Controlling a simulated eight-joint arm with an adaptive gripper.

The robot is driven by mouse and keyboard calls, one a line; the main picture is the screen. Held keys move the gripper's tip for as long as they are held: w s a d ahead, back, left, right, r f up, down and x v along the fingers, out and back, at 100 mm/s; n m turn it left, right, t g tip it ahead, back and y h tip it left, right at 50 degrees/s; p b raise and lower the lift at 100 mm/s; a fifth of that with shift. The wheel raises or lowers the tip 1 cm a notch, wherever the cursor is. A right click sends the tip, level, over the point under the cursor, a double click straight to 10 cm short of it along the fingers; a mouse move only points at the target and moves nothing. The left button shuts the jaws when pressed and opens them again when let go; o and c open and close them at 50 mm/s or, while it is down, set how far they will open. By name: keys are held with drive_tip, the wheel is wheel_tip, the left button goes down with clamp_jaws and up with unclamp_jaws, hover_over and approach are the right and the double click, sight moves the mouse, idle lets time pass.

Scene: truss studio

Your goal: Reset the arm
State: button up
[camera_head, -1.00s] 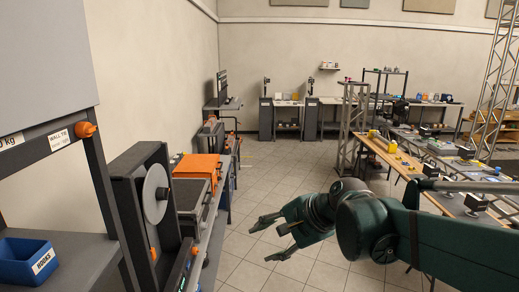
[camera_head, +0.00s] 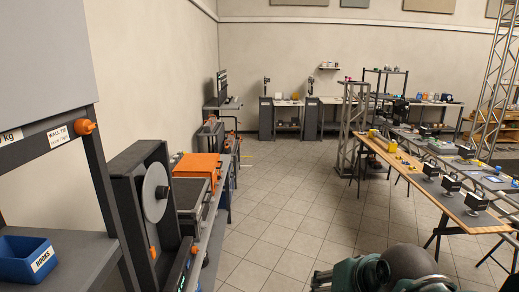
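My arm (camera_head: 400,270) shows only as a dark green, rounded part at the bottom edge, right of the middle. It is folded low and close to my body. My gripper's fingers are not visible in this view; they are below the picture or hidden by the arm. Nothing is seen in its grasp.
At the right is a long wooden table (camera_head: 437,196) with several small items. The tiled floor (camera_head: 290,215) between is clear.

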drive_tip(key=s+d+f+n+h, duration=0.1)
drive_tip(key=s+d+n, duration=0.1)
drive_tip(key=s+d, duration=0.1)
drive_tip(key=shift+s+d+f+n+t+h, duration=0.3)
drive_tip(key=shift+s+d+f, duration=0.1)
drive_tip(key=shift+d, duration=0.25)
idle(2.0)
